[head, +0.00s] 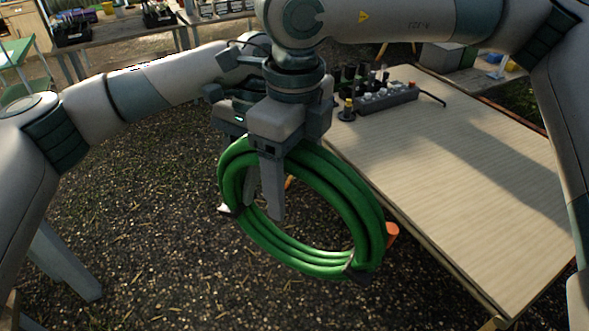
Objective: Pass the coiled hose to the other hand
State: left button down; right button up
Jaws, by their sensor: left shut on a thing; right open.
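The green coiled hose (352,195) hangs in the air in the middle of the head view, left of the table, with dark ties around its loops. My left gripper (228,209) is behind the coil at its left side, shut on it; the other arm and the hose hide most of it. My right gripper (262,200) is in front, pointing down at the coil's upper left. Its fingers are open and reach past the upper strands into the ring. Whether they touch the hose cannot be told.
A wooden table (460,180) stands at the right, mostly bare. A grey power strip (385,101) and small dark items lie at its far left. An orange object (392,235) shows partly behind the hose. Benches (110,38) with trays stand at the back. Gravel ground is open at the left.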

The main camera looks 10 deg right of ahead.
jog(key=c, duration=1.5)
pick_arm(q)
jog(key=c, duration=1.2)
grip_release()
pick_arm(e)
jog(key=shift+r, duration=0.1)
jog(key=shift+c, duration=1.2)
pick_arm(q)
jog(key=shift+r, duration=0.1)
jog(key=shift+v, duration=6)
